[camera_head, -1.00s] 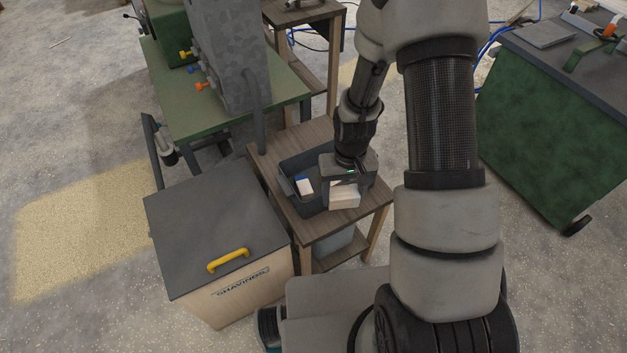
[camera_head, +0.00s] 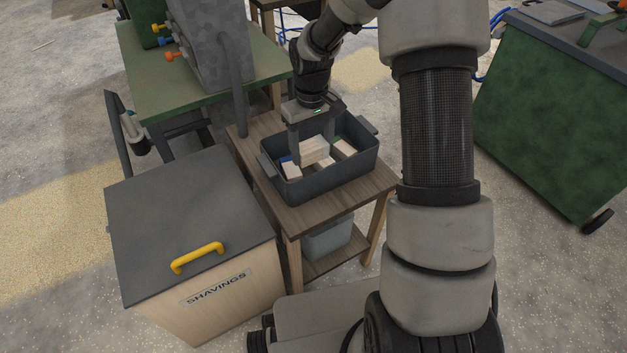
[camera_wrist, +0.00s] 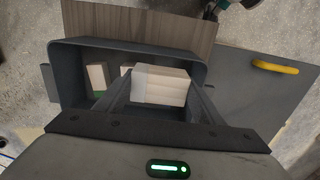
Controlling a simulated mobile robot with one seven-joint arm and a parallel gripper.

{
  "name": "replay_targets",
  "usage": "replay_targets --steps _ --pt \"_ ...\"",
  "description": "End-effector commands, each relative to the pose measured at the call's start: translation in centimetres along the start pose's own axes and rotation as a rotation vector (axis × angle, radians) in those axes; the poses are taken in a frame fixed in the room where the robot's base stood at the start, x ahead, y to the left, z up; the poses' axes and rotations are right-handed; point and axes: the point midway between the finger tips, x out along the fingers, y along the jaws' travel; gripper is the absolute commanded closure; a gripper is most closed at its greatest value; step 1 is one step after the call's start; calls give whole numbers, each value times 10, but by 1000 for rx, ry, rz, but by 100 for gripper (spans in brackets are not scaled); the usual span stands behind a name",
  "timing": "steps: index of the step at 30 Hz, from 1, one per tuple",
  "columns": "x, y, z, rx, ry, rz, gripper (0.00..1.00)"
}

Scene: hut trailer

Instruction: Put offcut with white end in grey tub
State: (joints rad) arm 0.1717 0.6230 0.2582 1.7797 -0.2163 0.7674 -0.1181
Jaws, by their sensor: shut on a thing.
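My gripper (camera_head: 313,154) is shut on a pale wooden offcut (camera_head: 316,147). In the wrist view the offcut (camera_wrist: 165,86) lies across between the two fingers, and its left end is whitish. It is over the dark grey tub (camera_head: 345,184), which stands on a small wooden table. In the wrist view the tub's rim (camera_wrist: 130,43) surrounds the offcut. Whether the offcut touches the tub or the pieces inside is hard to tell.
Inside the tub lie other offcuts, one with a blue end (camera_head: 290,169) and one with a green end (camera_head: 343,147). A lighter bluish-grey bin (camera_head: 328,240) sits on the lower shelf. A shavings box (camera_head: 190,225) with a yellow handle stands to the left; a green-topped bench (camera_head: 150,85) is behind.

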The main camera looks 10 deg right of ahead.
Motion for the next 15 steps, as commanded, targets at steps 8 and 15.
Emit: replay_targets --steps 8,15 --pt "68 0 0 0 -1 -1 61" --pt "84 0 0 0 0 0 61"
